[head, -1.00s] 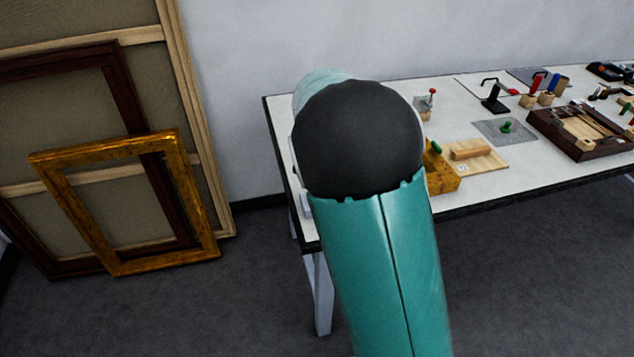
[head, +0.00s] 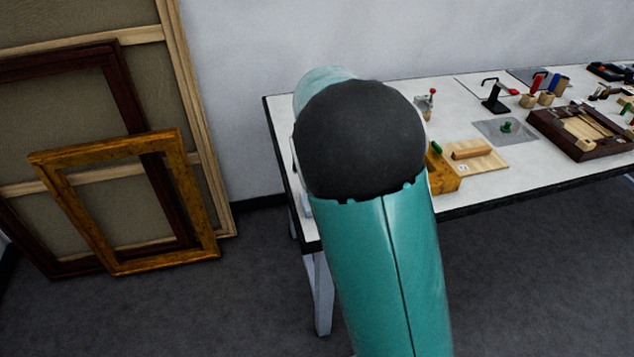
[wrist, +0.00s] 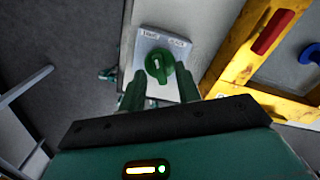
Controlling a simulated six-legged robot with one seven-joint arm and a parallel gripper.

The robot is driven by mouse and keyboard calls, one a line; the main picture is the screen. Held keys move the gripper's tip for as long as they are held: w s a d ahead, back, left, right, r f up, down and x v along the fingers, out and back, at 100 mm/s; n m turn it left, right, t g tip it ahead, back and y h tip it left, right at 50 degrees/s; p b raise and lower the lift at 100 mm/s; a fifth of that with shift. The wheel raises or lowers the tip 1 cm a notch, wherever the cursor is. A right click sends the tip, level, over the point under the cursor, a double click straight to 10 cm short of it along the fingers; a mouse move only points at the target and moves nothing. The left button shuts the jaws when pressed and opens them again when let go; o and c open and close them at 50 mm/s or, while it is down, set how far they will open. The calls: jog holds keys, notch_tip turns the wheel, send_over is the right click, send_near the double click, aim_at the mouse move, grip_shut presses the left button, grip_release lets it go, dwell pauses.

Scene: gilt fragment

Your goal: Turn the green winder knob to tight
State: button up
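The green winder knob (wrist: 160,66) shows in the wrist view, on a pale grey plate (wrist: 146,46) at the table's edge. It has a white mark on its top. Two small labels stand along the plate's far edge, too small to read surely. My gripper (wrist: 160,88) has its two green fingers apart, one on each side of the knob's near side. Nothing is visibly held between them; I cannot tell whether either finger touches the knob. In the head view my own arm hides the gripper, and I cannot make out this knob there.
A yellow frame (wrist: 236,62) with a red part (wrist: 272,32) and a blue part (wrist: 310,54) lies right of the plate. In the head view, the white table (head: 482,188) bears a dark tray (head: 540,122) and several tools. A gilt frame (head: 66,195) leans at left.

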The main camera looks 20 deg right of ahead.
notch_tip(320, 180, up, 13)
dwell(0.3)
jog(key=shift+r, duration=0.1)
jog(key=s+r+n+t, duration=0.1)
jog(key=s+n+t, duration=0.4)
jog(key=s+n, duration=2.1)
jog(key=n, duration=0.4)
jog(key=shift+s+a+r+t, duration=0.2)
jog(key=shift+s+r+t, duration=0.1)
jog(key=shift+r, duration=0.1)
